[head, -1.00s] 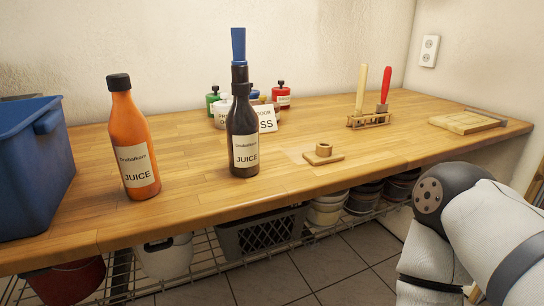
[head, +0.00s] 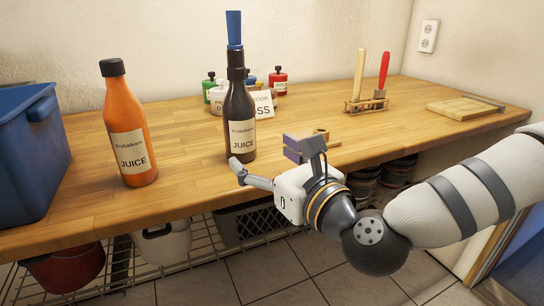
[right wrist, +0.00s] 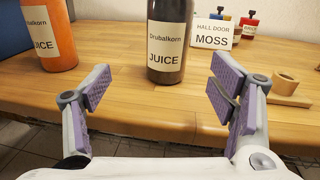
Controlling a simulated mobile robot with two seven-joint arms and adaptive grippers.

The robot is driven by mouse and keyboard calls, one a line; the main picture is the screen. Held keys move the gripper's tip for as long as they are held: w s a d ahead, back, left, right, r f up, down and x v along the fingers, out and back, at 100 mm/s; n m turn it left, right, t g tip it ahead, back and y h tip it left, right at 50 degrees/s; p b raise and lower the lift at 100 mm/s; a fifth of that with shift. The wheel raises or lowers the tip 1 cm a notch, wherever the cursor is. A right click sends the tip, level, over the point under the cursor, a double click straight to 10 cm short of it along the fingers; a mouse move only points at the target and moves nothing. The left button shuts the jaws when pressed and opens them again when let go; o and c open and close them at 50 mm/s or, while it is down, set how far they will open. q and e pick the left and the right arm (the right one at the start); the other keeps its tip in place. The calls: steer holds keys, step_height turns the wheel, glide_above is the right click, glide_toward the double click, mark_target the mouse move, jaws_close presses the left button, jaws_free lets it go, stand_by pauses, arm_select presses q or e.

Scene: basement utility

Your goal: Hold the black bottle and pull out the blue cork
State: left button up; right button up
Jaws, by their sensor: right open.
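The black bottle (head: 240,112) stands upright on the wooden bench, with a "JUICE" label. The blue cork (head: 234,28) sticks up out of its neck. In the right wrist view the bottle's lower part (right wrist: 167,40) shows between and beyond the fingers; its neck and cork are out of that picture. My right gripper (head: 268,164) is open and empty, at the bench's front edge, just in front of and right of the bottle. Its purple finger pads also show wide apart in the right wrist view (right wrist: 160,92). My left gripper is in neither view.
An orange juice bottle (head: 128,130) stands left of the black one, with a blue bin (head: 28,160) further left. Small paint jars (head: 278,82) and a "MOSS" card (head: 262,103) stand behind. A tool rack (head: 366,104) and wooden board (head: 464,107) are at the right.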

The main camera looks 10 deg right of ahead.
mark_target(247, 136)
steer(key=shift+m, duration=0.4)
steer(key=x, duration=0.8)
steer(key=d+x, duration=0.1)
steer(key=x, duration=0.3)
steer(key=shift+w, duration=0.2)
steer(key=c, duration=1.6)
